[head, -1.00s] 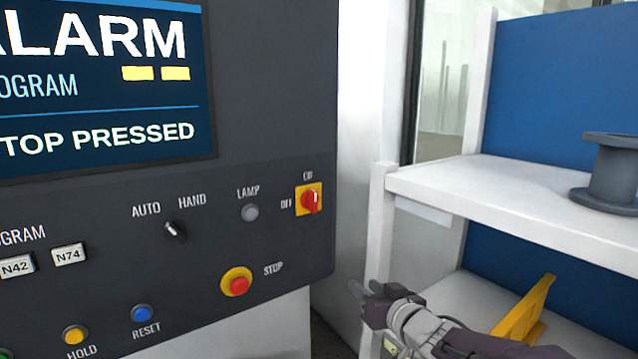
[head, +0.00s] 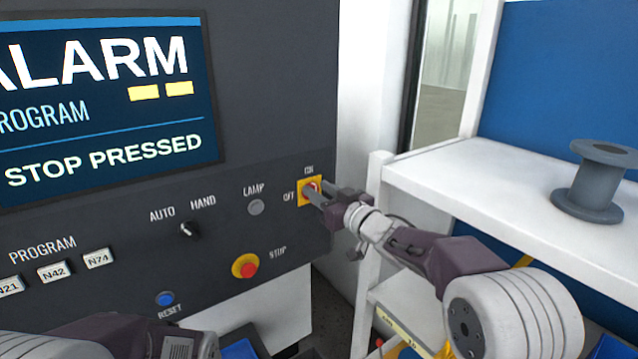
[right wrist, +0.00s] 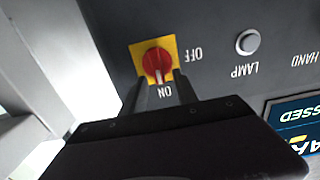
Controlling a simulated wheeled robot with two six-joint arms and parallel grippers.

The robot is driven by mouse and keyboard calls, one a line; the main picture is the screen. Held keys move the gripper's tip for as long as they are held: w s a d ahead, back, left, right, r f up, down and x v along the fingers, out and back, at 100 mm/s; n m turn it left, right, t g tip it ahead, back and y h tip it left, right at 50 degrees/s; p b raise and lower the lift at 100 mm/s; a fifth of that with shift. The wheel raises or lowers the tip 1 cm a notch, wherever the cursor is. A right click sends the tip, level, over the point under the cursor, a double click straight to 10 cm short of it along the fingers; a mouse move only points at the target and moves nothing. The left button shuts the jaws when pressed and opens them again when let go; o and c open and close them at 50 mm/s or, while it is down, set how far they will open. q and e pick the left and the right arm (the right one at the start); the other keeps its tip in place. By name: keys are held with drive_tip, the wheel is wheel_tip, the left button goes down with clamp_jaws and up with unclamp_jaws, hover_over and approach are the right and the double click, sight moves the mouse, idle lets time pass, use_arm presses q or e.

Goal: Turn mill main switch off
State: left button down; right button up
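The mill main switch is a red rotary knob on a yellow square plate (head: 303,198) at the right edge of the control panel. In the right wrist view the red knob (right wrist: 153,62) has its handle pointing to ON; OFF is printed beside the plate. My right gripper (head: 313,191) is at the switch and partly hides it in the head view. In the right wrist view its two fingers (right wrist: 158,87) are apart, one on each side of the handle's ON end. I cannot tell whether they touch it. Part of my left arm shows at bottom left; its fingertips are not visible.
A yellow-ringed red STOP button (head: 247,267), a grey lamp (head: 256,207) and an AUTO/HAND selector (head: 189,231) are close by on the panel (head: 270,90). A white shelf (head: 480,180) with a grey spool (head: 592,182) stands to the right, near my right arm.

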drive_tip(key=shift+w+a, duration=0.1)
drive_tip(key=shift+w, duration=0.1)
clamp_jaws()
drive_tip(key=shift+s, duration=0.1)
drive_tip(key=shift+s+a+f+n+b, duration=0.3)
drive_tip(key=shift+n+b, duration=1.7)
drive_tip(key=shift+n, duration=0.95)
drive_tip(key=shift+s+a+f+n+b, duration=0.1)
drive_tip(key=shift+a+f+n+b, duration=0.2)
drive_tip(key=shift+n+b, duration=2.2)
drive_tip(key=shift+s+a+f+n+b, duration=0.3)
drive_tip(key=shift+n+b, duration=1.2)
drive_tip(key=shift+n, duration=1.95)
drive_tip(key=shift+w+d+f, duration=0.1)
drive_tip(key=shift+w, duration=0.05)
unclamp_jaws()
